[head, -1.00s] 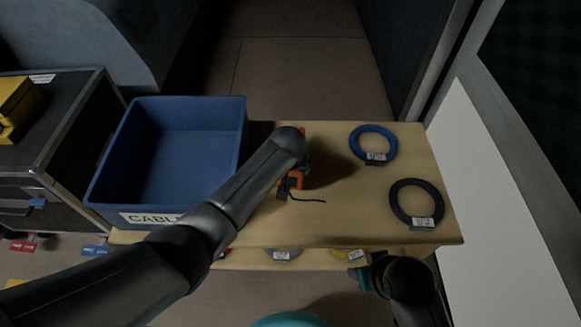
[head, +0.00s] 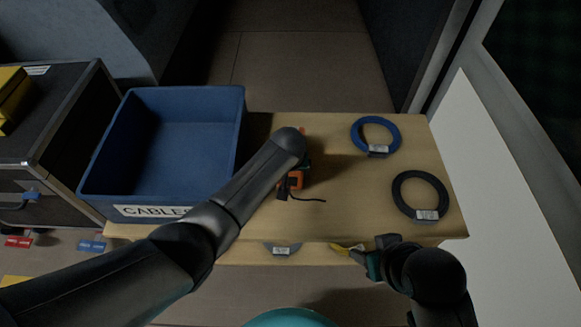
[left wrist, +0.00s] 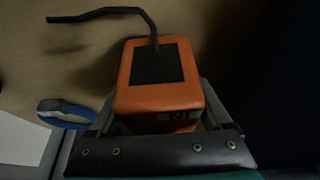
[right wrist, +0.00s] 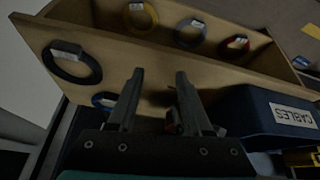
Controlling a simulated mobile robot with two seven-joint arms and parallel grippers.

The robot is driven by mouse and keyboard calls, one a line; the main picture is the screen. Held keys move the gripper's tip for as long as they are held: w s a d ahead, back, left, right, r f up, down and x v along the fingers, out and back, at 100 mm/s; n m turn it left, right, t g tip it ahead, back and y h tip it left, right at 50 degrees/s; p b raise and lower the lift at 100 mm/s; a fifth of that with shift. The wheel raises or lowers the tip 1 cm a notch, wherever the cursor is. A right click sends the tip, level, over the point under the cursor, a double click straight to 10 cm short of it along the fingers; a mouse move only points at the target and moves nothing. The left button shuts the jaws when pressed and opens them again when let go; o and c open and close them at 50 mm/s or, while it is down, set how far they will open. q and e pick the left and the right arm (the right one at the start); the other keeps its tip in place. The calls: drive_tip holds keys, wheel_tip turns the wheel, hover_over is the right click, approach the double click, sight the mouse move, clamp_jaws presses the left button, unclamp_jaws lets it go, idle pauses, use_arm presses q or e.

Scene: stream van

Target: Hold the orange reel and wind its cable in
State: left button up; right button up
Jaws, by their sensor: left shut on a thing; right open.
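The orange reel (head: 295,181) stands on the wooden table, mostly hidden behind my left arm in the head view. In the left wrist view the orange reel (left wrist: 160,85) has a dark panel, with a short black cable (left wrist: 110,14) coming out of it. My left gripper (left wrist: 158,120) is shut on the reel, with a finger on either side. In the head view the cable (head: 312,199) lies loose on the table, to the right of the reel. My right gripper (head: 368,258) is open and empty at the table's front edge; its fingers (right wrist: 153,95) show apart in the right wrist view.
A blue CABLES bin (head: 243,130) stands at the table's left. A blue cable coil (head: 395,131) and a black coil (head: 397,197) lie at the right. More coils, one yellow (right wrist: 153,18), sit on a lower shelf. The table between reel and coils is clear.

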use_arm(q)
drive_tip(key=shift+f+b, duration=0.6)
drive_tip(key=shift+f, duration=0.25)
drive_tip(key=shift+w+f, duration=0.1)
drive_tip(key=shift+f, duration=0.1)
use_arm(e)
drive_tip(key=shift+w+a+r+t+y, duration=0.15)
drive_tip(key=shift+w+a+t+y, duration=0.1)
drive_tip(key=shift+w+a+t, duration=0.35)
drive_tip(key=shift+w+a+r+t+y, duration=0.1)
drive_tip(key=shift+w+a+t+y, duration=0.15)
drive_tip(key=shift+w+a+t, duration=0.35)
use_arm(q)
drive_tip(key=shift+f, duration=0.25)
